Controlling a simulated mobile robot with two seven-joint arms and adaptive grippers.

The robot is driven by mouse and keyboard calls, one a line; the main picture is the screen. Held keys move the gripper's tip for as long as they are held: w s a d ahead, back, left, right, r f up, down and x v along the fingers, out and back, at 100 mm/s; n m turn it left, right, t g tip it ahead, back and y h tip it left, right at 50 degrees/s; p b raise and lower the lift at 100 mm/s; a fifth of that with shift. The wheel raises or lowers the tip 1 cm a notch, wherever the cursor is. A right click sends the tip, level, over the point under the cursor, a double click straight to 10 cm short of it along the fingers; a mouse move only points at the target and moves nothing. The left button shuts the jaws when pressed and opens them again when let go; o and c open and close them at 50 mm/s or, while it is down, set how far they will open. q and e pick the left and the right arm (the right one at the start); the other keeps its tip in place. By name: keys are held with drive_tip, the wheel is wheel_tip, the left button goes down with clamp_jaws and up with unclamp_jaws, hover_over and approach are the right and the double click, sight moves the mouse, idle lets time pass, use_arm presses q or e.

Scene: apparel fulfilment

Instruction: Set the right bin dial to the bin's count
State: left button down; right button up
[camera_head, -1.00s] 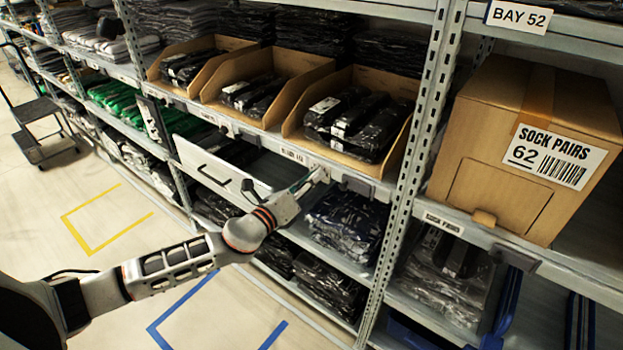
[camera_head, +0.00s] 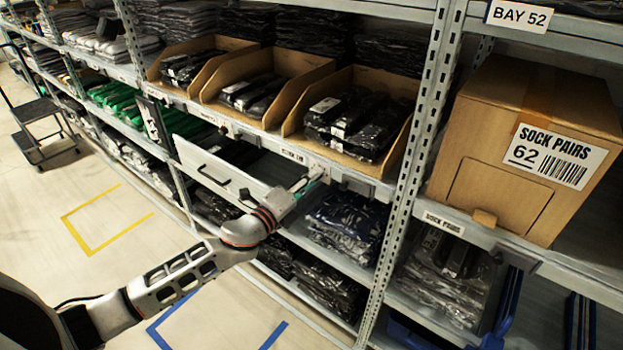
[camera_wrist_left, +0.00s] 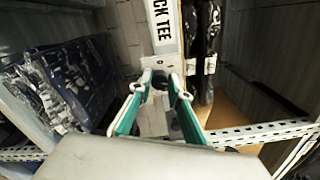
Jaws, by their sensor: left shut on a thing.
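The right bin (camera_head: 308,118) is an open cardboard tray holding several black packed garments with white tags, on the upper shelf of the middle bay. My left gripper (camera_head: 318,172) is at the shelf edge below this bin, beside the shelf label. In the left wrist view, the teal-padded fingers of the gripper (camera_wrist_left: 161,80) are shut on a small dark part, the dial (camera_wrist_left: 158,83), at the end of the "...CK TEE" label (camera_wrist_left: 164,25). The fingers mostly cover the dial, and its setting cannot be read. My right gripper is not in view.
Two similar cardboard bins stand left of the right bin, the middle one (camera_head: 222,92) next to it. A "SOCK PAIRS 62" box (camera_head: 462,150) stands right of the shelf upright (camera_head: 425,130). Bagged garments lie on the shelf below. A step cart (camera_head: 42,140) stands on the floor.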

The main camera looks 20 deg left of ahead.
use_arm(q)
drive_tip(key=shift+n, duration=1.1)
drive_tip(key=c, duration=1.9)
unclamp_jaws()
drive_tip(key=v, duration=1.2)
drive_tip(key=shift+r, duration=0.1)
drive_tip(key=s+d+f+n+g+y, duration=0.1)
drive_tip(key=s+f+n+g, duration=0.1)
drive_tip(key=s+f+n, duration=0.4)
drive_tip(key=s+d+f+n+g+y, duration=0.1)
drive_tip(key=s+f+n+g, duration=0.1)
drive_tip(key=s+f+n, duration=0.5)
drive_tip(key=s+d+f+n+g+y, duration=0.1)
drive_tip(key=s+f+n+g, duration=0.1)
drive_tip(key=s+f+n, duration=0.4)
drive_tip(key=shift+s+d+f+n, duration=0.1)
drive_tip(key=shift+s+f, duration=0.25)
drive_tip(key=shift+f, duration=0.6)
drive_tip(key=shift+s+d+f+n, duration=0.15)
drive_tip(key=shift+s+f, duration=0.2)
drive_tip(key=shift+f, duration=0.6)
drive_tip(key=shift+s+d+f+n, duration=0.1)
drive_tip(key=shift+s+f, duration=0.2)
drive_tip(key=shift+f, duration=0.65)
